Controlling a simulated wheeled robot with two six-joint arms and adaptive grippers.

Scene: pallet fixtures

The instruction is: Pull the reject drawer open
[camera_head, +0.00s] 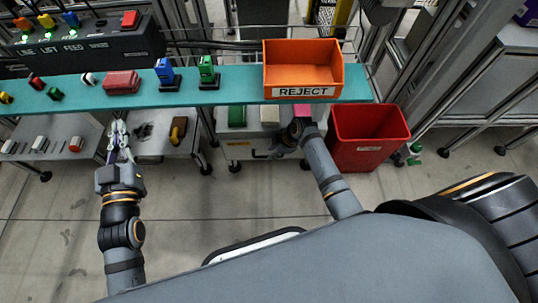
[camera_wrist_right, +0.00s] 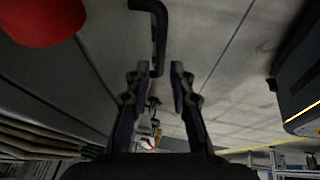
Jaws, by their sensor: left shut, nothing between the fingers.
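An orange open-topped box (camera_head: 303,91) marked REJECT sits on the teal bench top. A drawer front cannot be made out clearly below it. A dark bent bar handle (camera_head: 260,155) shows under the bench, left of my right gripper (camera_head: 280,151). In the right wrist view, the handle (camera_wrist_right: 159,28) reaches down toward the gap of my right gripper (camera_wrist_right: 161,72). Its fingers are apart, one on each side of the bar's end; contact cannot be told. My left gripper (camera_head: 118,130) is shut and empty, left of the handle, in front of the bench's lower shelf.
A red bin (camera_head: 368,155) stands on the floor right of the handle; it also shows in the right wrist view (camera_wrist_right: 42,18). The teal bench top (camera_head: 230,88) carries several small coloured parts. The floor (camera_head: 200,195) before the bench is mostly clear.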

